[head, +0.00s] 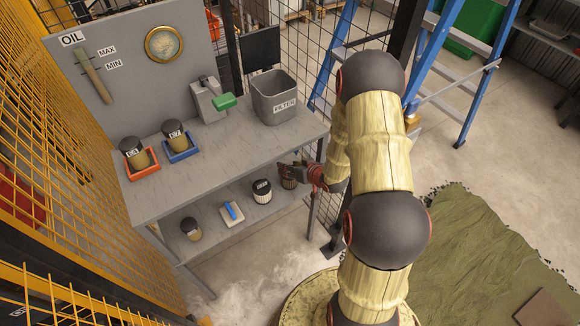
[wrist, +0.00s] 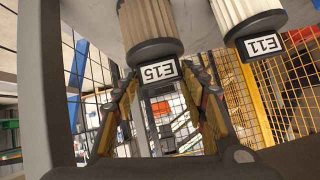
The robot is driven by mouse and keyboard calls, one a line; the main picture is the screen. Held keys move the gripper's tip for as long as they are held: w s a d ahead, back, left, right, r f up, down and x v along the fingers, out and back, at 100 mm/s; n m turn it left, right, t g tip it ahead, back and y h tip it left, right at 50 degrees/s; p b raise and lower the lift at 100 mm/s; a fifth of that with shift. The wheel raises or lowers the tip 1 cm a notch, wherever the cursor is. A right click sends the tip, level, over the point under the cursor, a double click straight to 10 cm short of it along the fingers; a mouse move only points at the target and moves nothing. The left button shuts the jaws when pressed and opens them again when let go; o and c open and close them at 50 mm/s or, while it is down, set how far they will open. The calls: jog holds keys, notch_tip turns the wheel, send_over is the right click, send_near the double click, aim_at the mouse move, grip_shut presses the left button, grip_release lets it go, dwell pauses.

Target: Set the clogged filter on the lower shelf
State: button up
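The clogged filter, brown and pleated with a dark cap labelled E15 (wrist: 150,22), appears upside down in the wrist view. In the head view the brown filter (head: 289,182) stands at the right end of the lower shelf (head: 213,248). My gripper (head: 298,172) is beside it, partly hidden by the bench top and my arm. In the wrist view my gripper's fingers (wrist: 163,78) are apart, near the cap and label, with a gap on the right side. A paler filter labelled E11 (wrist: 240,15) stands next to it and also shows in the head view (head: 262,192).
The lower shelf also holds a blue-handled brush (head: 231,212) and a small dark-topped filter (head: 191,229). A grey FILTER bin (head: 275,97) stands on the bench top (head: 215,160). A bench leg (head: 313,215) is close to my gripper. A blue ladder (head: 478,85) stands behind.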

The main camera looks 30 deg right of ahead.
jog(key=o, duration=0.3)
jog(key=shift+r, duration=0.25)
jog(key=p+v, duration=0.4)
jog(key=v, duration=0.8)
jog(key=shift+f, duration=0.1)
